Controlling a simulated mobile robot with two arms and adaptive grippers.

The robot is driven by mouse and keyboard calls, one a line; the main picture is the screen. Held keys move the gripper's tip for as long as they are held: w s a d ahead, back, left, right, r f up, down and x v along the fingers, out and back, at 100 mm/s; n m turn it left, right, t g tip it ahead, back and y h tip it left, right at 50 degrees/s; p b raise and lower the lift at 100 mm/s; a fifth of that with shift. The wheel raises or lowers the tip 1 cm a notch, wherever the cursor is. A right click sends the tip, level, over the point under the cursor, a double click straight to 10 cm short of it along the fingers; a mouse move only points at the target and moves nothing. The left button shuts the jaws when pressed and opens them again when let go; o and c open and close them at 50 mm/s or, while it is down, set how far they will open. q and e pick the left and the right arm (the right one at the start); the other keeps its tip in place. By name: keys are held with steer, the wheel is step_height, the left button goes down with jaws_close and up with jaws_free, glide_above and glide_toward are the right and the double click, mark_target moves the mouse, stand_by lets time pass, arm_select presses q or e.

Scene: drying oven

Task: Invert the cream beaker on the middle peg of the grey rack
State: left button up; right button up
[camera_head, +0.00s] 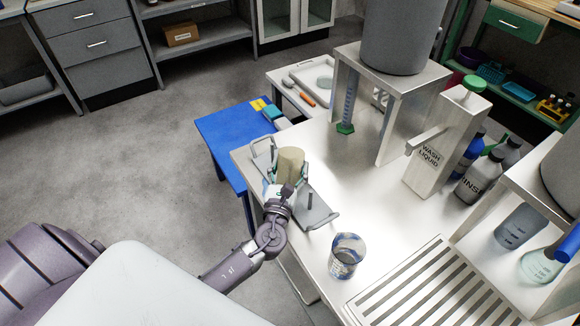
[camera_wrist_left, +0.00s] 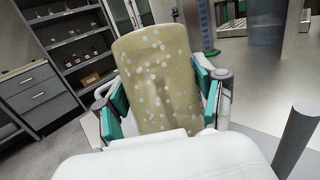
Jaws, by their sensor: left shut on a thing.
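The cream beaker (camera_head: 291,161) is gripped by my left gripper (camera_head: 279,187) near the left edge of the steel table. In the left wrist view the beaker (camera_wrist_left: 158,72) is speckled with pale drops and stands between the teal finger pads of the gripper (camera_wrist_left: 163,104), tilted slightly in the picture. The grey rack (camera_head: 318,212) lies under and around the beaker and gripper. Its pegs are mostly hidden, so I cannot tell whether the beaker is on a peg. I cannot clearly tell which end of the beaker is up. My right gripper is not in view.
A glass beaker (camera_head: 347,254) stands near the front of the table, beside a slatted drain grid (camera_head: 432,290). A wash liquid dispenser (camera_head: 443,140) and a steel stand (camera_head: 399,85) are behind to the right. A blue side table (camera_head: 222,135) adjoins at left.

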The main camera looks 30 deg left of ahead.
arm_select(q)
steer(key=shift+f+b, duration=0.45)
steer(key=o, duration=1.4)
step_height(320, 180, up, 10)
steer(key=shift+r, duration=0.1)
stand_by(0.4)
